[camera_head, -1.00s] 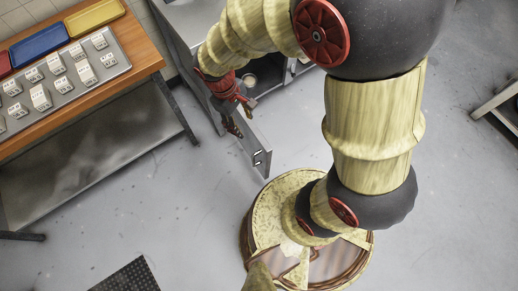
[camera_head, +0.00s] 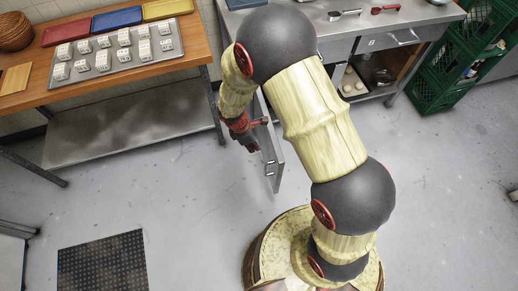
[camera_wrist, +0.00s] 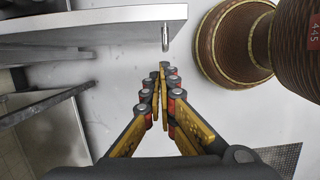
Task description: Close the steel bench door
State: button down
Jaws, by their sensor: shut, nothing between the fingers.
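The steel bench door (camera_head: 273,158) stands swung open, sticking out from the bench toward my base. My gripper (camera_head: 254,147) is low on its left side, close to the panel; whether they touch is unclear. In the wrist view the door (camera_wrist: 95,28) crosses the top, with its bar handle (camera_wrist: 165,38) near the free end. My gripper (camera_wrist: 163,72) is shut and empty there, its fingertips just below the handle in the picture. The steel bench (camera_head: 345,45) stands behind. My arm hides the door's hinge side and part of the opening.
A wooden table (camera_head: 40,93) with a tray of small labelled blocks (camera_head: 110,62) stands left, above a steel lower shelf (camera_head: 130,125). Green crates (camera_head: 445,75) stand right of the bench. A black mat (camera_head: 103,267) lies front left. The floor between is clear.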

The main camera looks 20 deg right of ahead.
jog(key=d+f+b, duration=0.4)
jog(key=d+f, duration=0.2)
jog(key=f, duration=0.2)
jog(key=shift+s, duration=0.15)
jog(key=shift+d+f, duration=0.1)
